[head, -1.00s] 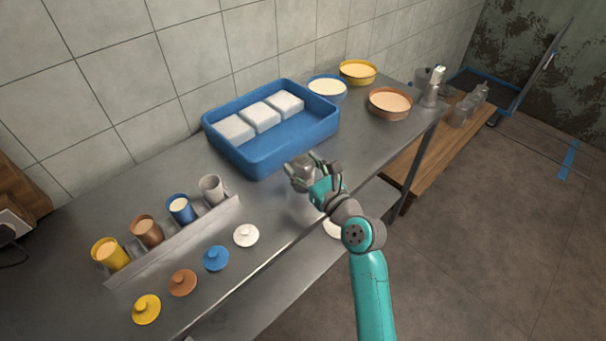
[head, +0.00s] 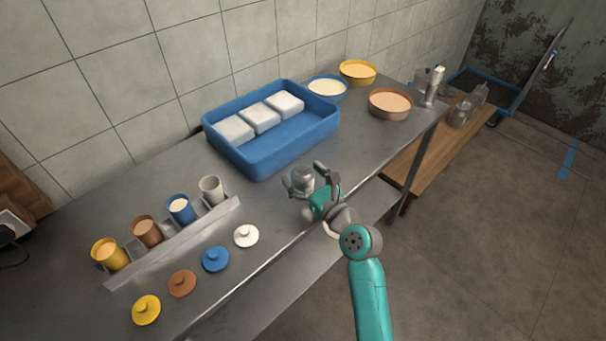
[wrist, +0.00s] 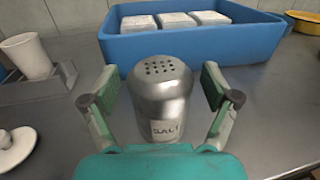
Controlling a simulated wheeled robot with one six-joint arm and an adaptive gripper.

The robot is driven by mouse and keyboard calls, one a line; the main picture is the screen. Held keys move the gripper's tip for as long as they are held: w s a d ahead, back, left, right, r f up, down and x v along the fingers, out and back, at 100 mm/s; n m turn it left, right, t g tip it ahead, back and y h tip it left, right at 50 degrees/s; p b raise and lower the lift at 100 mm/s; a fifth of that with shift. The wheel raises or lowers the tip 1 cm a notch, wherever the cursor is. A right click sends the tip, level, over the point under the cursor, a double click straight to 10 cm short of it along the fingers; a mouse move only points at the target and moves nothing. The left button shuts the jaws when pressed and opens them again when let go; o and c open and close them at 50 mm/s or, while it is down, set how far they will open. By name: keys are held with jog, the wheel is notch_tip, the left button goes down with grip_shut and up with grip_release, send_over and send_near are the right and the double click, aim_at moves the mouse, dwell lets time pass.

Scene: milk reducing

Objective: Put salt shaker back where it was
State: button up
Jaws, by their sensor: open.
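The salt shaker (wrist: 161,98) is a metal shaker with a perforated domed top and a label reading SALT. It stands upright on the steel counter in the wrist view, in front of the blue tray. In the head view the shaker (head: 302,177) shows between the fingers of my gripper (head: 308,174). My gripper (wrist: 160,88) is open, with one finger on each side of the shaker and a visible gap on both sides. The shaker's lower part is partly hidden by my gripper's palm.
A blue tray (head: 250,158) with white blocks stands just behind. A rack (head: 180,245) of cups and several coloured lids, including a white lid (head: 246,236), lie to the left. Bowls, including a brown bowl (head: 390,104), and a metal container (head: 432,88) stand at the far right end.

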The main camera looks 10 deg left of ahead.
jog(key=shift+d+r, duration=0.1)
jog(key=v, duration=1.1)
jog(key=shift+s+d, duration=0.25)
jog(key=shift+s, duration=0.1)
jog(key=s+d+f+n+t+h, duration=0.1)
jog(key=s+d+f+n+h, duration=0.4)
jog(key=s, duration=0.5)
jog(key=s+d+f+n+h, duration=0.4)
jog(key=s+d+f+n, duration=0.1)
jog(key=s+d+f, duration=0.35)
jog(key=s+d+r+n+h, duration=0.1)
jog(key=s+r+n, duration=0.1)
jog(key=s+n, duration=0.4)
jog(key=s+d+r+n+h, duration=0.1)
jog(key=s+d+r+n, duration=0.1)
jog(key=s+n, duration=0.3)
jog(key=s+d+r+n+h, duration=0.1)
jog(key=s+r+n, duration=0.3)
jog(key=s, duration=0.7)
jog(key=d+n, duration=0.1)
jog(key=n, duration=0.1)
jog(key=shift+s+n, duration=0.25)
jog(key=shift+n, duration=0.05)
